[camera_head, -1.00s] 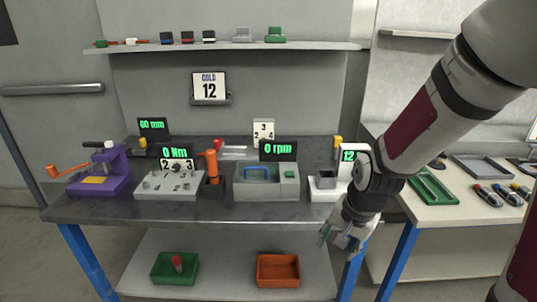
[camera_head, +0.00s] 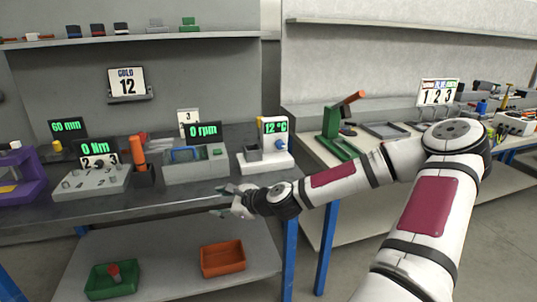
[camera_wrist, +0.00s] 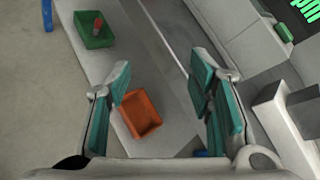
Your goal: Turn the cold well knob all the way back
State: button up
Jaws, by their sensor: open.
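The cold well (camera_head: 268,162) is a white unit with a grey open block at the right end of the dark bench. Its upright panel reads 12 °C in green. A blue knob (camera_head: 281,145) sits on the panel below the display; its pointer is too small to read. My gripper (camera_head: 223,200) is in front of the bench's front edge, below and left of the cold well, apart from the knob. Its teal fingers are spread and empty in the wrist view (camera_wrist: 160,88).
A wall card (camera_head: 127,82) reads COLD 12. A grey stirrer unit (camera_head: 195,168) stands left of the cold well. An orange bin (camera_head: 222,258) and a green bin (camera_head: 112,279) sit on the lower shelf. A second table with a green stand (camera_head: 331,122) is right.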

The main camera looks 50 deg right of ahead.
jog(key=s+d+r+m+t+h+b, duration=0.1)
jog(key=d+r+m+t+h, duration=0.2)
jog(key=d, duration=0.4)
jog(key=s+d+r+m+h+b, duration=0.1)
jog(key=d+m+h, duration=0.2)
jog(key=d+m, duration=0.35)
jog(key=m+h+b, duration=0.2)
jog(key=m+h, duration=0.3)
jog(key=m, duration=0.1)
send_near(281, 146)
jog(key=shift+g, duration=0.3)
jog(key=b+x, duration=0.2)
jog(key=x, duration=0.7)
jog(key=shift+w+d+r, duration=0.15)
jog(key=shift+w+r, duration=0.05)
grip_shut()
